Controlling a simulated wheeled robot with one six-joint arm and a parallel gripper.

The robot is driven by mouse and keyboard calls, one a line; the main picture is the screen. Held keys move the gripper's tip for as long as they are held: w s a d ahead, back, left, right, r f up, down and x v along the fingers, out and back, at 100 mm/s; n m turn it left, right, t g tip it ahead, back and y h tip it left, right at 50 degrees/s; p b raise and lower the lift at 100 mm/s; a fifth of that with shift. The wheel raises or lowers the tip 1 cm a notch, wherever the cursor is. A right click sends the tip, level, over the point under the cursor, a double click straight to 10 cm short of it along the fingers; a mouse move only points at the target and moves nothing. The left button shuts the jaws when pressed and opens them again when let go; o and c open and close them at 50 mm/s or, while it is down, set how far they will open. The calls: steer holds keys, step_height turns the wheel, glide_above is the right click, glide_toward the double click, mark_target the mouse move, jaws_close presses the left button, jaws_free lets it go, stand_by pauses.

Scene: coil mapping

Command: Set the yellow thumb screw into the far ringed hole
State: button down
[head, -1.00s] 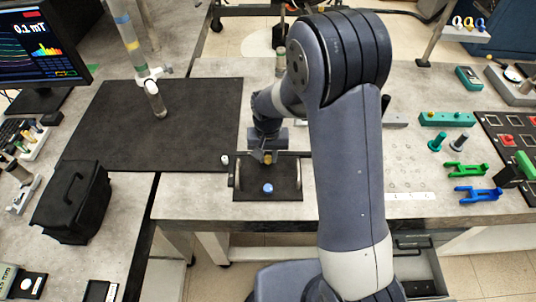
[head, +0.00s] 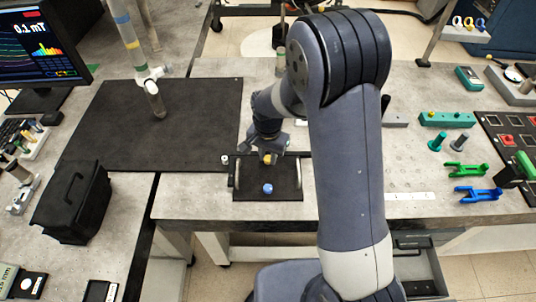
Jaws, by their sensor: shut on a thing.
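My gripper (head: 268,155) is above the back part of the small black tray (head: 282,196), left of my raised arm. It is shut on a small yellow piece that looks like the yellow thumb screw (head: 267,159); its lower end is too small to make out. I cannot tell whether it touches anything below. A blue ball (head: 268,188) sits in front of it on the tray. The far ringed hole cannot be made out; it may be hidden by the gripper or arm.
A curved grey hoop (head: 237,175) stands at the tray's left edge. A large black mat (head: 150,125) lies to the left. On the right are a teal block (head: 447,119), green (head: 467,170) and blue (head: 478,194) brackets. My arm covers the table's middle.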

steer(key=c, duration=1.1)
jaws_free()
steer(key=shift+c, duration=0.2)
step_height(320, 180, up, 11)
steer(key=shift+b, duration=0.4)
steer(key=shift+f, duration=0.15)
step_height(320, 180, down, 10)
steer(key=shift+f+p, duration=0.2)
steer(key=shift+p, duration=0.25)
steer(key=shift+f+n, duration=0.2)
steer(key=shift+n, duration=2.3)
